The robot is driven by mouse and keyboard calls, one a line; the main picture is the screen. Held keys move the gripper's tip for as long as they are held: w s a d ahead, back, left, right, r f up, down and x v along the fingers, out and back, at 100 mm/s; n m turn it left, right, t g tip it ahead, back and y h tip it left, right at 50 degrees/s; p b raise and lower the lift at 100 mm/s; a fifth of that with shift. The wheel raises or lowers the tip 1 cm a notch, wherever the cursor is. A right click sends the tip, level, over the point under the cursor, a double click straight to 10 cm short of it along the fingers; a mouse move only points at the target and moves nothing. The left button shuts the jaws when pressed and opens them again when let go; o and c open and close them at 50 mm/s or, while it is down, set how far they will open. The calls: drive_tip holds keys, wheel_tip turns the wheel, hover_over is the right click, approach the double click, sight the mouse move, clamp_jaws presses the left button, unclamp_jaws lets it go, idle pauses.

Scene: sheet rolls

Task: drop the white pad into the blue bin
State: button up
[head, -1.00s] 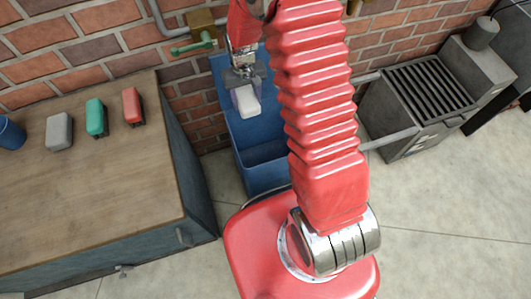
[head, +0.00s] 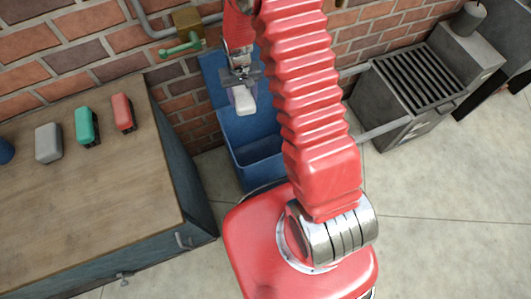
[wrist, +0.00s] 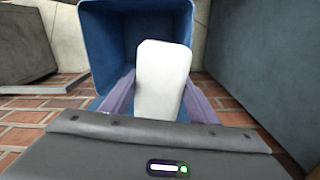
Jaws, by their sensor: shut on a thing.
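The white pad (head: 244,100) is held in my gripper (head: 242,88), which is shut on it. In the wrist view the pad (wrist: 162,75) stands out between the two purple fingers of my gripper (wrist: 158,95). The blue bin (head: 257,157) stands on the floor against the brick wall, with its opening facing up. In the head view the pad appears over the back part of the bin, above its opening. In the wrist view the bin (wrist: 92,45) lies beyond the pad, and the pad covers part of its opening.
A green-handled valve (head: 182,47) is on the wall. A grey grated unit (head: 420,90) stands at the right.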

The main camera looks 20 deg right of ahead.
drive_tip(key=d+f+m, duration=0.3)
drive_tip(key=d+f, duration=0.1)
drive_tip(key=f, duration=0.4)
drive_tip(key=d+f+m, duration=0.3)
drive_tip(key=d+f, duration=0.1)
drive_tip(key=f, duration=0.4)
drive_tip(key=shift+s+d+f+m, duration=0.2)
drive_tip(key=shift+s+d+m, duration=0.1)
drive_tip(key=shift+s, duration=0.15)
wheel_tip(320, 180, down, 6)
drive_tip(key=o, duration=1.1)
wheel_tip(320, 180, up, 14)
